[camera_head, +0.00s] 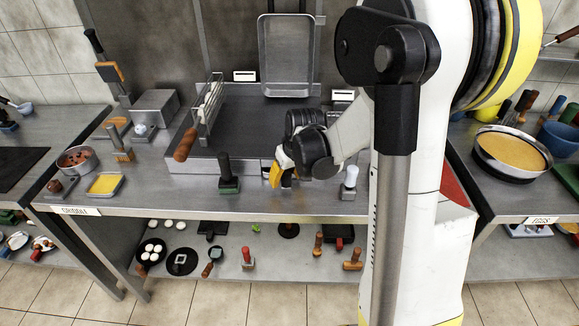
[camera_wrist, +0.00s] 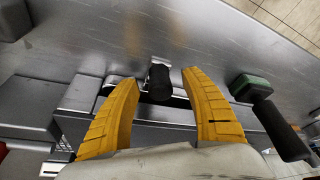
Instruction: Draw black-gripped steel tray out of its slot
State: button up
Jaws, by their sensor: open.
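The black grip (camera_wrist: 160,82) shows in the wrist view between my gripper's yellow fingers, with a gap on each side. Behind it is bare steel (camera_wrist: 150,112) at the griddle's front, which looks like the tray's front; the rest of the tray is hidden in its slot. My gripper (camera_wrist: 163,92) is open and empty around the grip. In the head view my gripper (camera_head: 278,176) is low at the front of the griddle (camera_head: 235,125), where it hides most of the grip.
A black-handled green block tool (camera_head: 229,180) stands just left of my gripper; it also shows in the wrist view (camera_wrist: 250,87). A rack with a wooden handle (camera_head: 185,145) sits on the griddle's left. The counter's front strip (camera_head: 190,203) is clear.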

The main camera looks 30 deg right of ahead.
jog(key=shift+c, duration=0.4)
grip_shut()
jog(key=shift+s, duration=0.15)
jog(key=shift+s+a, duration=0.7)
jog(key=shift+s, duration=0.3)
jog(key=shift+s+a, duration=0.7)
jog(key=shift+s, duration=0.25)
jog(key=shift+s, duration=0.1)
jog(key=shift+s+a, duration=0.7)
jog(key=shift+s, duration=0.3)
jog(key=shift+s+a, duration=0.7)
jog(key=shift+s, duration=0.3)
jog(key=shift+s+a, duration=0.1)
jog(key=shift+s, duration=0.05)
jog(key=shift+s+a, duration=0.75)
jog(key=shift+s, duration=0.35)
